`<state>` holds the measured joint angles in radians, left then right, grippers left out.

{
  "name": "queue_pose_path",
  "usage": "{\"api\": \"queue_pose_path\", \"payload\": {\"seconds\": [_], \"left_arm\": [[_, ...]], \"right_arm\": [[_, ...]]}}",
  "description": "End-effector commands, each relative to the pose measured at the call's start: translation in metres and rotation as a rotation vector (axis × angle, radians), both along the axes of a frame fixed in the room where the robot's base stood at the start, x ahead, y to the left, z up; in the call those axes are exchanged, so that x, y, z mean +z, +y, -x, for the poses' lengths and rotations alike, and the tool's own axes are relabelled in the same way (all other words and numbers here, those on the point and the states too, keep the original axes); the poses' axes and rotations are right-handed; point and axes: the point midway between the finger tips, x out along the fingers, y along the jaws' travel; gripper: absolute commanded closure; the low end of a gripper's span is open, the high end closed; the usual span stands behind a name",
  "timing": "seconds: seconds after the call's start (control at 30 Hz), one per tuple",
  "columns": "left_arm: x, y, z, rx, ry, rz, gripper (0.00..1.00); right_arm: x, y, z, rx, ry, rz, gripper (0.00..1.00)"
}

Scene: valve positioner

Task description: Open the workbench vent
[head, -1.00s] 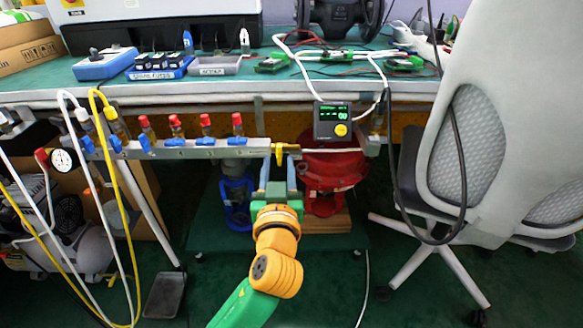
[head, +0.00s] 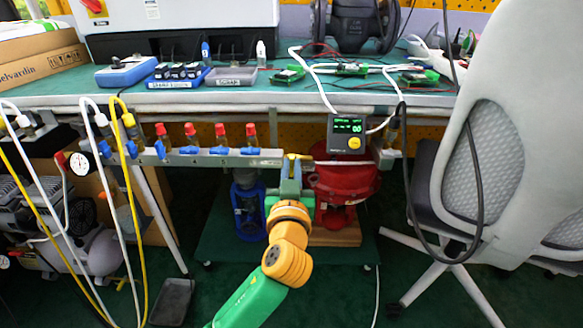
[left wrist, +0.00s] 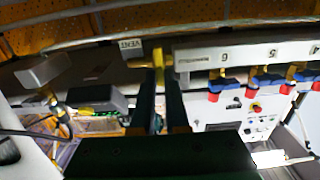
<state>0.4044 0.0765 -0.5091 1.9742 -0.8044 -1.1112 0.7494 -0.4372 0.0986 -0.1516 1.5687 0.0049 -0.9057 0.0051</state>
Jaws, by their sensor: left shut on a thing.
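The vent valve has a small yellow handle (head: 297,157) at the right part of the grey manifold rail under the workbench. In the left wrist view the yellow handle (left wrist: 158,60) sits beside a tag reading "VENT" (left wrist: 130,44). My left gripper (head: 290,178) reaches up to it from below and is shut on it. In the left wrist view the two dark fingers of the left gripper (left wrist: 163,85) are at the handle, and they hide part of it. My right gripper is not in view.
Several blue-handled valves (head: 190,150) with red caps line the rail (head: 225,158) to the left. A small display box (head: 347,133) hangs at the right, above a red valve body (head: 345,190). A grey chair (head: 500,150) stands at the right. White and yellow hoses hang at the left.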

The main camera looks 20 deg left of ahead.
Motion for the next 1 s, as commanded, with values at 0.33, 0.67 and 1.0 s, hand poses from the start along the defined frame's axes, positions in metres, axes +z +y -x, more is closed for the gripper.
{"api": "queue_pose_path", "payload": {"seconds": [0.33,0.67,1.0], "left_arm": [[0.002,-0.002,-0.001,0.000,0.060,-0.193,1.00],[0.001,-0.006,-0.002,-0.001,0.147,-0.494,1.00],[-0.002,-0.008,-0.002,-0.001,0.235,-0.805,1.00]], "right_arm": [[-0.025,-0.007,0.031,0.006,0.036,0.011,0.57],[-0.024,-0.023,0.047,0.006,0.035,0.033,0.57],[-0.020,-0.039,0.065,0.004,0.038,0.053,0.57]]}}
